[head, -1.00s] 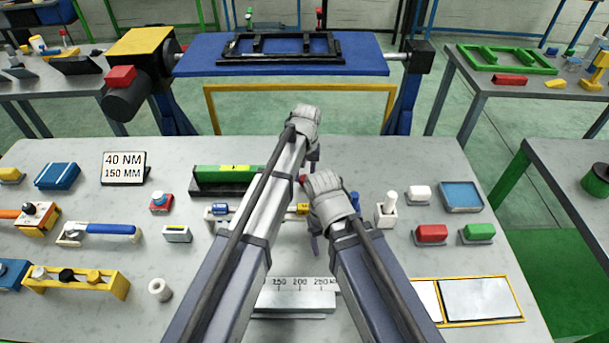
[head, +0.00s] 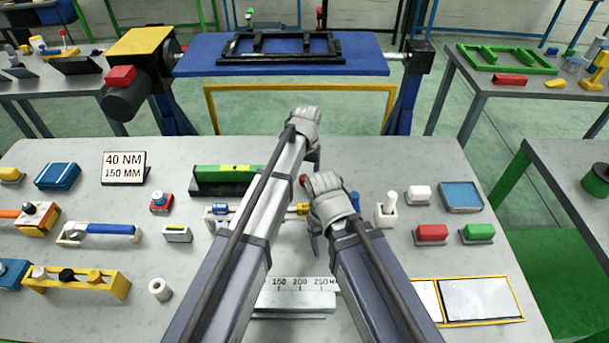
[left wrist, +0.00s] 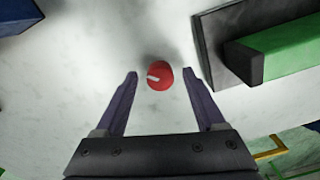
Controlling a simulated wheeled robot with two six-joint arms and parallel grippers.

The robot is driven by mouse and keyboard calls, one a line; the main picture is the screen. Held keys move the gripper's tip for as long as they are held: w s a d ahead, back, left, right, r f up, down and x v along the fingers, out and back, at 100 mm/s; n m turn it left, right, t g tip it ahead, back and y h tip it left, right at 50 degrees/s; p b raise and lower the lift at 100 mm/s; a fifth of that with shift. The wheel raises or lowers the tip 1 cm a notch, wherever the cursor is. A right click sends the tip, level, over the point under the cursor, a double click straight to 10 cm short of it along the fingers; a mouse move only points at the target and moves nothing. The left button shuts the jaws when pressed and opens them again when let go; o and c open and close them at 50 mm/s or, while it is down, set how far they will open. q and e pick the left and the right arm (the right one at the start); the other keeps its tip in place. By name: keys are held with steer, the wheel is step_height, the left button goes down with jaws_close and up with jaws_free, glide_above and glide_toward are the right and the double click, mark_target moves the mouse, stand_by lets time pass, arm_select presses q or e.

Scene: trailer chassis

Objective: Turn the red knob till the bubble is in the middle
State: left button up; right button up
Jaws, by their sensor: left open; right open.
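The red knob (left wrist: 160,76) is round with a white mark on top. In the left wrist view it lies between the fingertips of my open left gripper (left wrist: 161,74), with a gap on each side. In the head view only a small red part of the knob (head: 303,180) shows between my arms. My left gripper (head: 316,164) is largely hidden behind its own arm there. The green level (head: 210,173) on a black base stands left of it, with a yellow vial (head: 235,168); the bubble's exact place is too small to tell. My right gripper (head: 315,243) is open, nearer the front.
A ruler block (head: 295,299) lies between my arms. A white holder (head: 386,212), a red block (head: 431,233) and a green block (head: 477,233) stand at the right. A sign (head: 124,168) and several tools stand at the left. The blue fixture table (head: 200,60) is behind.

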mark_target(305, 178)
arm_select(q)
steer(key=shift+r, duration=0.1)
step_height(305, 178, up, 8)
steer(key=p, duration=0.7)
steer(key=shift+d+f+p, duration=0.1)
steer(key=shift+f+p, duration=0.1)
steer(key=shift+p, duration=0.2)
arm_select(e)
step_height(305, 178, up, 8)
steer(key=shift+f, duration=0.1)
